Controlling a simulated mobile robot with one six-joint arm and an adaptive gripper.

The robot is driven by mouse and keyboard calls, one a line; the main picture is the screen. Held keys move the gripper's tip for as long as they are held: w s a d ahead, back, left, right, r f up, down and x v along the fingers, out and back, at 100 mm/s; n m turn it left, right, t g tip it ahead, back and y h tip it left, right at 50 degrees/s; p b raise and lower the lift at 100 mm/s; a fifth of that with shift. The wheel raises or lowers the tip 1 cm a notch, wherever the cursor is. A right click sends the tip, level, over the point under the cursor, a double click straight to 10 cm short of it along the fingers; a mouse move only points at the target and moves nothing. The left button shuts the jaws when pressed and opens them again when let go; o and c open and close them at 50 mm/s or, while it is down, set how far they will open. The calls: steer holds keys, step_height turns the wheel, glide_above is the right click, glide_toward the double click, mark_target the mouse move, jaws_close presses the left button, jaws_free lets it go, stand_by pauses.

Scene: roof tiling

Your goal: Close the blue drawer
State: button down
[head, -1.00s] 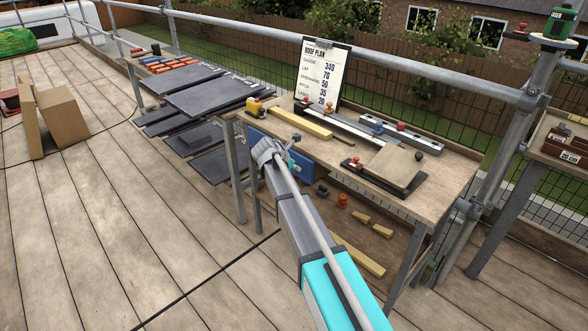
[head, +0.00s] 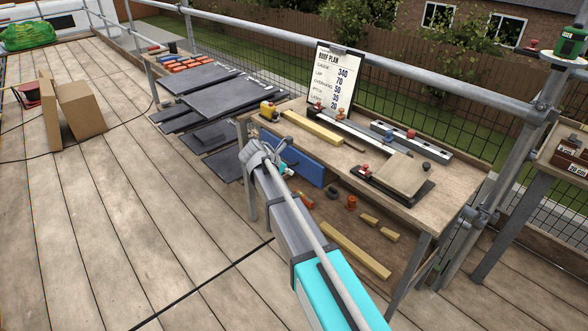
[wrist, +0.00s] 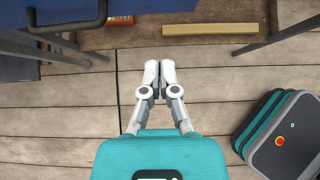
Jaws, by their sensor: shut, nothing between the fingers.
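The blue drawer (head: 305,168) shows under the left half of the workbench in the head view. Its left part is hidden behind my gripper, and how far it stands out is hard to tell. In the wrist view a blue part of it (wrist: 62,12) fills the top left corner, with a dark curved bar along its edge. My gripper (head: 266,156) is in front of the drawer's left end in the head view. In the wrist view my gripper (wrist: 160,72) is shut and empty, its fingertips over bare boards, apart from the blue part.
The workbench (head: 440,190) carries a roof plan board (head: 332,75), battens and tools. Its legs stand near the drawer. Loose wood pieces (head: 355,248) lie below it. Slates (head: 215,95) are stacked at the left. The deck to the left front is open.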

steer(key=shift+p+v, duration=0.55)
steer(key=shift+v, duration=0.65)
steer(key=s+d+f+m+g+y, duration=0.3)
steer(key=s+d+m, duration=0.6)
steer(key=s+m, duration=0.45)
steer(key=s+d+f+m+g+y, duration=0.2)
steer(key=s+d+m+g+y, duration=0.15)
steer(key=s+d+m, duration=0.75)
steer(key=s+a+r+m+p, duration=0.1)
steer(key=s+a+r+p, duration=0.1)
steer(key=r+p, duration=1.5)
steer(key=shift+s+r+t+p, duration=0.35)
steer(key=shift+s+p, duration=0.15)
steer(key=shift+p, duration=0.05)
steer(key=shift+m, duration=0.25)
